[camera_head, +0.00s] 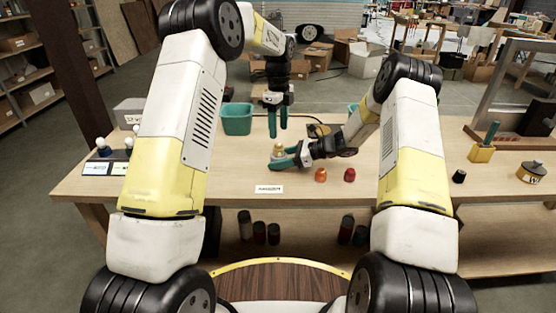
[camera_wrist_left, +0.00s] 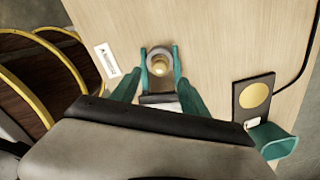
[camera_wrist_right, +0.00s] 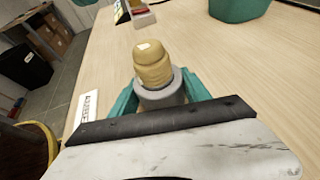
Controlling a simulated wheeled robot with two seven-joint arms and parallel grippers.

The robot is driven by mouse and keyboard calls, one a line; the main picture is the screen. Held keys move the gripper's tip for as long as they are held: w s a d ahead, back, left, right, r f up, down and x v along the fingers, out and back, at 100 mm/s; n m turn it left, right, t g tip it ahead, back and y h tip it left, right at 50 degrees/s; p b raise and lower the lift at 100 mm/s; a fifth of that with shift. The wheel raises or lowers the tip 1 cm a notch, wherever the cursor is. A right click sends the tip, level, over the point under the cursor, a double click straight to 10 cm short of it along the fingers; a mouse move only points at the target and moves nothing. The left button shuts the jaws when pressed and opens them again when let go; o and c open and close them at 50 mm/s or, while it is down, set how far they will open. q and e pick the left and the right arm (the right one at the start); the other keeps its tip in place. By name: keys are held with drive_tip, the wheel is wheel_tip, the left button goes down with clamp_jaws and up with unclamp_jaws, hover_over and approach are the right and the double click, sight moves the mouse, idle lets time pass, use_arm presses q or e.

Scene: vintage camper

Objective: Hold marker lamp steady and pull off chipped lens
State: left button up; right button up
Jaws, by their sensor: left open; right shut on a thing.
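The marker lamp has a grey round base (camera_wrist_right: 165,97) and a yellowish, ribbed lens (camera_wrist_right: 153,65) with a pale patch on top. It stands upright at the middle of the bench; the lens also shows in the head view (camera_head: 279,148). My right gripper (camera_head: 284,161) is shut on the base from the side. My left gripper (camera_head: 277,127) points straight down above the lamp, open and empty. In the left wrist view its fingertips (camera_wrist_left: 160,60) appear on either side of the lens (camera_wrist_left: 160,67). A chip on the lens cannot be made out.
An orange lens (camera_head: 320,175) and a red lens (camera_head: 350,175) stand on the bench (camera_head: 410,190) right of the lamp. A label card (camera_head: 269,189) lies in front. A teal bin (camera_head: 236,119) stands behind left. A dark pad with a yellow disc (camera_wrist_left: 255,95) lies nearby.

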sight(279, 144)
use_arm(q)
drive_tip(key=shift+f, duration=3.9)
clamp_jaws()
drive_tip(key=shift+r, duration=0.25)
drive_tip(key=shift+r, duration=1.3)
drive_tip(key=shift+r, duration=0.1)
drive_tip(key=shift+r, duration=1.9)
